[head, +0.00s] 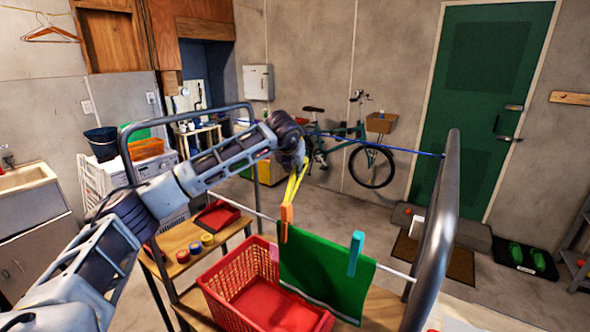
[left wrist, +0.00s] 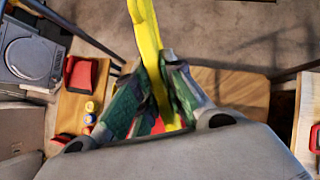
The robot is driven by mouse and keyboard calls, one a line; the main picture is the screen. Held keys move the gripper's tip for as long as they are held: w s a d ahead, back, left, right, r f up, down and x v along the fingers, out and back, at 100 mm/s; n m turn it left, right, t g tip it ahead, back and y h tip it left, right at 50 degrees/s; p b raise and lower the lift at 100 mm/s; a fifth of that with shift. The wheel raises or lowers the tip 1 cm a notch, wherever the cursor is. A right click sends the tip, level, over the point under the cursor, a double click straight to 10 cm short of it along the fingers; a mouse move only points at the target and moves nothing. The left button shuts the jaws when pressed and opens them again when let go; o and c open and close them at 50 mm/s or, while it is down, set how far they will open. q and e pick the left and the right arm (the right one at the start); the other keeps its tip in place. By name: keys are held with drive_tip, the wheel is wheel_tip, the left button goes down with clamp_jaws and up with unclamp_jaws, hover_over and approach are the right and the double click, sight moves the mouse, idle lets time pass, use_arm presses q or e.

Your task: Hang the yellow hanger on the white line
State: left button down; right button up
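My left gripper (head: 292,160) is shut on the yellow hanger (head: 297,183), which hangs down from it in the head view. In the left wrist view the yellow hanger (left wrist: 147,40) runs between the two green-padded fingers. The white line (head: 398,273) crosses the metal rack low down, below the gripper. The hanger's lower part shows just above the orange clothespin; I cannot tell whether it touches anything. A green cloth (head: 322,272) hangs on the white line, with an orange clothespin (head: 286,222) and a teal clothespin (head: 355,253). My right gripper is not in view.
A blue line (head: 400,149) crosses the rack higher up, behind my gripper. The rack's grey tube post (head: 437,245) stands at the right. A red basket (head: 232,290) sits below the cloth. A wooden shelf (head: 183,240) holds small tins and a red tray.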

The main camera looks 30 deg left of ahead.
use_arm(q)
drive_tip(key=shift+r, duration=0.15)
drive_tip(key=shift+r+p, duration=0.85)
drive_tip(key=shift+r, duration=1.3)
drive_tip(key=shift+w, duration=0.1)
drive_tip(key=shift+w+d+r+p, duration=0.15)
drive_tip(key=shift+w+p, duration=0.3)
drive_tip(key=shift+w, duration=0.25)
drive_tip(key=shift+w+f+p, duration=0.2)
drive_tip(key=shift+w+p, duration=0.1)
drive_tip(key=shift+w, duration=0.65)
drive_tip(key=shift+f, duration=0.3)
